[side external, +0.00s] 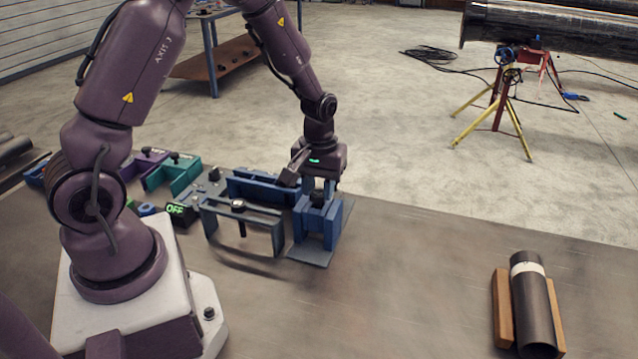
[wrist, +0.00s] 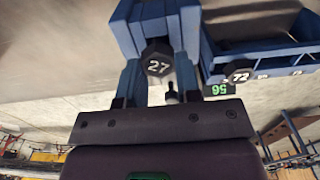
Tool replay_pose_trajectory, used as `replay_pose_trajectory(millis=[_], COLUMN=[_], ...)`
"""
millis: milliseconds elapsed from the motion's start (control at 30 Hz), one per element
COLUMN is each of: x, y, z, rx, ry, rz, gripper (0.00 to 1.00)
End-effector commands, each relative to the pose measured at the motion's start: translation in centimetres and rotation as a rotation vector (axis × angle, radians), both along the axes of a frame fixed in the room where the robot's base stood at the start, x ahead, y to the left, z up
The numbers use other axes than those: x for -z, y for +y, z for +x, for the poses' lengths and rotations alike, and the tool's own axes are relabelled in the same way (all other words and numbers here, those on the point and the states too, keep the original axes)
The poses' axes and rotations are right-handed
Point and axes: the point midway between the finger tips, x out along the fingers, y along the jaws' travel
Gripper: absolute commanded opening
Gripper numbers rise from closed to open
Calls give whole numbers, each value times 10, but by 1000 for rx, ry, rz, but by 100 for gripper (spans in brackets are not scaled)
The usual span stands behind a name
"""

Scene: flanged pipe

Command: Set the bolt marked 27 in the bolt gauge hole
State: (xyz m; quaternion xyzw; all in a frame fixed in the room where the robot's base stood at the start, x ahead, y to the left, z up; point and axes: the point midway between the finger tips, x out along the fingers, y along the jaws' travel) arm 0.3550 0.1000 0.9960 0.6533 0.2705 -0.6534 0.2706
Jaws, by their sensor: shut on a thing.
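The bolt marked 27 (wrist: 158,62) has a black hexagonal head with white digits. In the wrist view its head sits between my gripper's two blue fingers (wrist: 159,78), which are shut on it. Its shank is hidden. The head is at a blue block stand (wrist: 145,12), which also shows in the side view (side external: 318,232) on a grey plate. My gripper (side external: 318,188) points down over this stand. I cannot tell which blue fixture is the bolt gauge, and its hole is not visible.
A blue rack (side external: 243,226) stands just left, with a dark bolt in it; the wrist view shows a bolt marked 72 (wrist: 240,76). A green OFF display (side external: 175,210) and teal holder (side external: 172,176) are further left. A pipe (side external: 533,300) lies in wooden blocks at right. The table between is clear.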

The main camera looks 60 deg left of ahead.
Motion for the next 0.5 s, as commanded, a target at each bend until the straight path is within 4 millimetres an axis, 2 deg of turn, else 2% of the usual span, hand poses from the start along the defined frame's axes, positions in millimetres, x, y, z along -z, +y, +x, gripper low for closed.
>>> replay_pose_trajectory(millis=[500], x=[10], y=[0], z=[0], rx=[0], ry=[-1], rz=[0], gripper=[3])
